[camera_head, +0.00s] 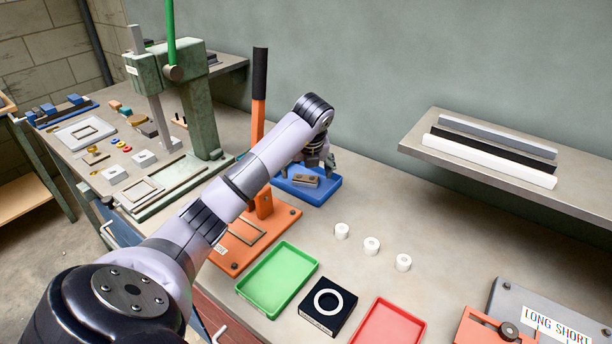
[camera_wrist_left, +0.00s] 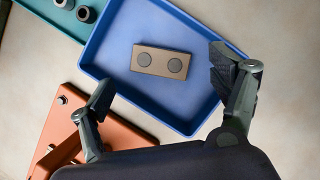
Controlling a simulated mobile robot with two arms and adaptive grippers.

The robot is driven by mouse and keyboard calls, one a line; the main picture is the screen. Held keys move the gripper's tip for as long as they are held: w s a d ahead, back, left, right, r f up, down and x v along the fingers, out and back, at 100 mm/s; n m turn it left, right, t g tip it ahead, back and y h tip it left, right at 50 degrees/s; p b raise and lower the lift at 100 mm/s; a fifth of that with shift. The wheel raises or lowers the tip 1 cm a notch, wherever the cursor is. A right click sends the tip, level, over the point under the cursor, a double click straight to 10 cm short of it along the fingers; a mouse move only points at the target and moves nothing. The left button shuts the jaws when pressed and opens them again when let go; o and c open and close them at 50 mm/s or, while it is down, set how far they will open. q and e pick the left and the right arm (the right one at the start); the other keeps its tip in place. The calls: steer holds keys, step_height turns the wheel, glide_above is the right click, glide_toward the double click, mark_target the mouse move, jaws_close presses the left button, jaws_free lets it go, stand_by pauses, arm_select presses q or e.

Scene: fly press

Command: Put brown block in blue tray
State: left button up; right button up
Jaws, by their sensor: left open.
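The brown block (camera_wrist_left: 160,62), with two dark round spots on its top, lies flat in the blue tray (camera_wrist_left: 110,45). In the head view the block (camera_head: 306,180) also shows inside the blue tray (camera_head: 318,196), partly behind my arm. My left gripper (camera_wrist_left: 165,92) is open above the tray, its fingers spread apart and clear of the block. In the head view the left gripper (camera_head: 322,164) hangs over the tray's right part. My right gripper is in neither view.
An orange press (camera_head: 262,203) stands left of the blue tray. A green tray (camera_head: 277,279), a black box with a white ring (camera_head: 328,302) and a red tray (camera_head: 388,324) are nearer. White cylinders (camera_head: 371,245) stand right, with bare table around them. A shelf (camera_head: 480,172) juts out at right.

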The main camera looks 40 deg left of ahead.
arm_select(q)
steer(key=v, duration=0.9)
steer(key=shift+r+p, duration=0.3)
steer(key=shift+p, duration=0.15)
steer(key=shift+s+d, duration=0.1)
steer(key=shift+d, duration=0.05)
